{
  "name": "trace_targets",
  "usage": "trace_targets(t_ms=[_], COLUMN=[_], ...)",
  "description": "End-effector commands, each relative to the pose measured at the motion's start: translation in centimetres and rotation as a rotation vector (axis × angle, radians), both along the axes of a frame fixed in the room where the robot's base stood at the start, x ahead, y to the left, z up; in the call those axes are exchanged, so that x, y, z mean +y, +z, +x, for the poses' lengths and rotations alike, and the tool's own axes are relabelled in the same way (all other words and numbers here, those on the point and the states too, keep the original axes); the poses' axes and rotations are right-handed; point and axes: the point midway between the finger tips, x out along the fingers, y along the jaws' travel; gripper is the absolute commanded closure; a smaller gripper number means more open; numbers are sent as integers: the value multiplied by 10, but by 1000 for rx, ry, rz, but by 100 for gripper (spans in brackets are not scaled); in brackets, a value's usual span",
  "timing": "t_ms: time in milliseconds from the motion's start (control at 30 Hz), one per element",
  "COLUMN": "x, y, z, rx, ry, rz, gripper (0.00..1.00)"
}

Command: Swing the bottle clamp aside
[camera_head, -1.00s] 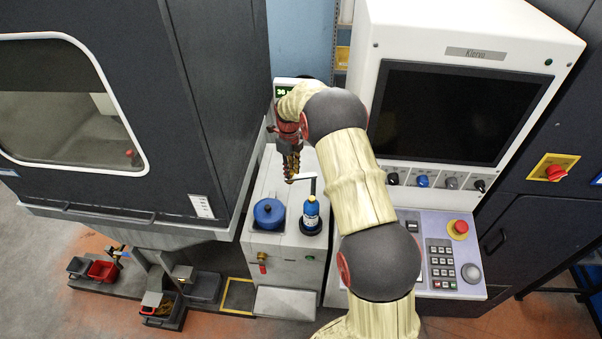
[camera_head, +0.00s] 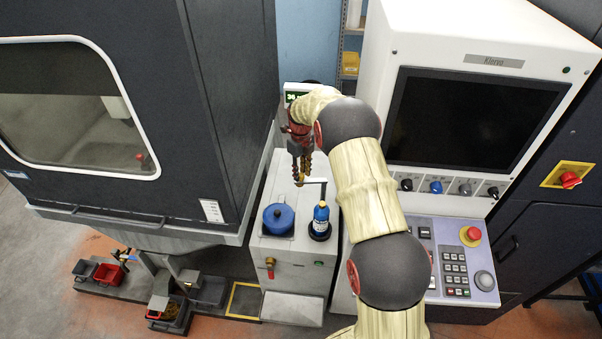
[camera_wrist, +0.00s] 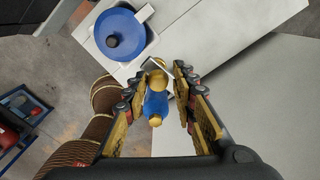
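The blue bottle (camera_head: 321,215) stands upright in a dark round holder on the grey cabinet top. The bottle clamp (camera_head: 315,181) is a pale arm reaching left from a dark post beside the bottle, with a small brass knob (camera_head: 299,183) at its left end. My gripper (camera_head: 300,168) points down just above the knob. In the wrist view my gripper (camera_wrist: 158,80) is open, its two padded fingers on either side of the brass knob (camera_wrist: 158,79), with gaps showing. The blue bottle (camera_wrist: 155,106) also shows between the fingers there.
A blue round lid (camera_head: 278,218) sits left of the bottle on the cabinet (camera_head: 292,250). The dark machine (camera_head: 225,130) rises close on the left. The white console (camera_head: 385,85) with its screen stands on the right. The cabinet's front edge is clear.

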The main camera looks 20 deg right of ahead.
Motion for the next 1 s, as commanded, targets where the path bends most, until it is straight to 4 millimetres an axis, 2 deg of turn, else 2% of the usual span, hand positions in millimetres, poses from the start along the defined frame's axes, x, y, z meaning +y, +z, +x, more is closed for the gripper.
trace_targets(t_ms=[167,433,567,667,1000], x=[0,0,0,0,0], y=[-1,-1,6,19,87], z=[-1,-1,-1,-1,0], rx=[3,5,3,2,1], ry=[0,1,1,1,0], rz=[1,1,1,0,1], gripper=[61,61,61,61,61])
